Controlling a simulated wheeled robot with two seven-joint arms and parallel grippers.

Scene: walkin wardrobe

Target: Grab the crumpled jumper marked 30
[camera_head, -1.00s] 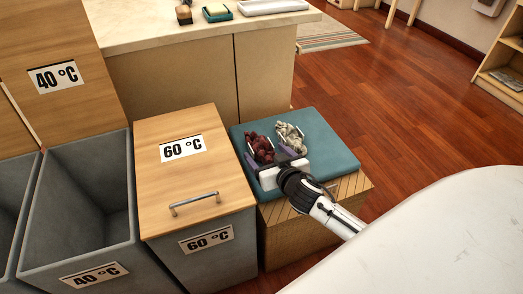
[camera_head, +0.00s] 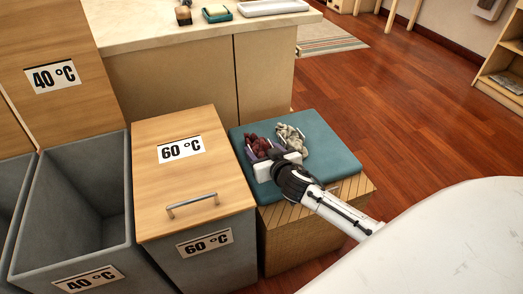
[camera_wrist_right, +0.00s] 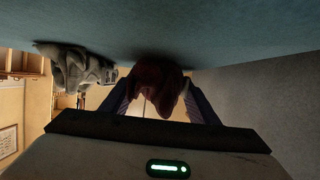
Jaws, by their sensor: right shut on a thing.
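A crumpled dark red garment (camera_head: 259,144) and a crumpled grey-white garment (camera_head: 291,136) lie side by side on a teal cushioned bench (camera_head: 335,160). I cannot read a 30 mark on either. My right gripper (camera_head: 264,151) is at the bench top, shut on the red garment. The grey garment (camera_wrist_right: 78,68) is apart, to the left there. My left gripper is not in view.
A 60 °C hamper (camera_head: 190,165) with a closed wooden lid stands just left of the bench. An open 40 °C hamper (camera_head: 75,258) is further left. A counter (camera_head: 205,75) stands behind. Wooden floor (camera_head: 400,120) is clear to the right.

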